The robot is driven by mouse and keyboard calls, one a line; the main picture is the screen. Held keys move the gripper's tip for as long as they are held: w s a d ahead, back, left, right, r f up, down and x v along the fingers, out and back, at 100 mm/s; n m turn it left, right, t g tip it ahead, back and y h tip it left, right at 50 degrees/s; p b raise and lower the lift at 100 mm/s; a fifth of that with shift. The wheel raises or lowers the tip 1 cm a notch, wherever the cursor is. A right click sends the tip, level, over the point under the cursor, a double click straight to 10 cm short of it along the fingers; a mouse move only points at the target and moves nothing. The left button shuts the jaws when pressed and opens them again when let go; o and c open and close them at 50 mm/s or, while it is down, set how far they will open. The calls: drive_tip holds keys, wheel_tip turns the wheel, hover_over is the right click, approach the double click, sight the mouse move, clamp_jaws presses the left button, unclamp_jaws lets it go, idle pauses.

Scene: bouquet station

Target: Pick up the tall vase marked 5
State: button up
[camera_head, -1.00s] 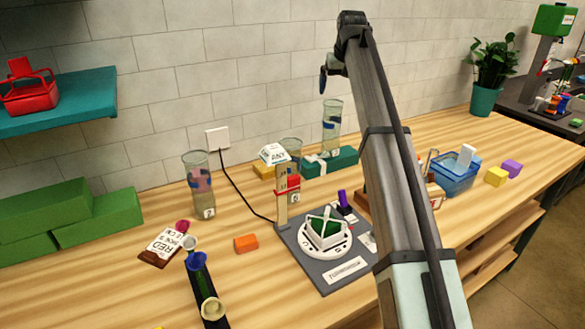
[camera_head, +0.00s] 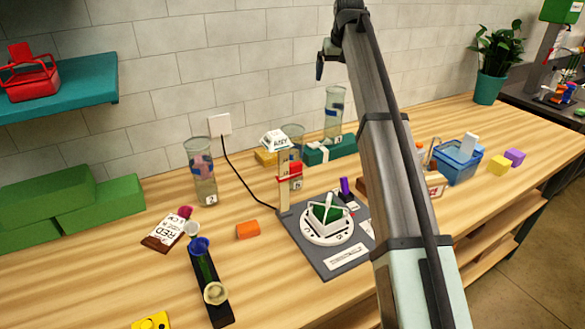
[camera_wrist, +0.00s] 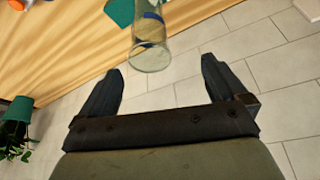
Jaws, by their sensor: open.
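A tall clear glass vase (camera_head: 334,112) with a blue band stands at the back by the wall, beside or behind a teal block. The mark on its label is too small to read. A banded glass vase, apparently the same one, shows in the wrist view (camera_wrist: 151,45) with its rim toward me. Another tall glass vase (camera_head: 200,172), its label seemingly a 2, stands farther left. A third glass vase (camera_head: 294,140) is partly hidden behind a post. My gripper (camera_wrist: 162,65) is open and empty, its fingers apart on either side of the vase's rim in the wrist view.
The teal block (camera_head: 330,153) lies near the back vase. A grey board (camera_head: 320,262) with a white dial is in front. Green blocks (camera_head: 45,207) lie left, under a teal shelf (camera_head: 60,108). A blue bin (camera_head: 458,163) stands right. The tiled wall bounds the back.

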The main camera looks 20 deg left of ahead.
drive_tip(key=s+a, duration=0.4)
drive_tip(key=a, duration=0.3)
drive_tip(key=g+h, duration=0.1)
drive_tip(key=g, duration=0.1)
hover_over(292, 141)
wheel_tip(292, 141, down, 3)
drive_tip(key=shift+m, duration=0.4)
drive_tip(key=w+f, duration=0.1)
drive_tip(key=f, duration=0.3)
drive_tip(key=w+f, duration=0.1)
drive_tip(key=f, duration=0.8)
drive_tip(key=shift+w+a+f, duration=0.2)
drive_tip(key=shift+w+a, duration=0.15)
drive_tip(key=shift+w, duration=0.05)
drive_tip(key=shift+c, duration=0.4)
clamp_jaws()
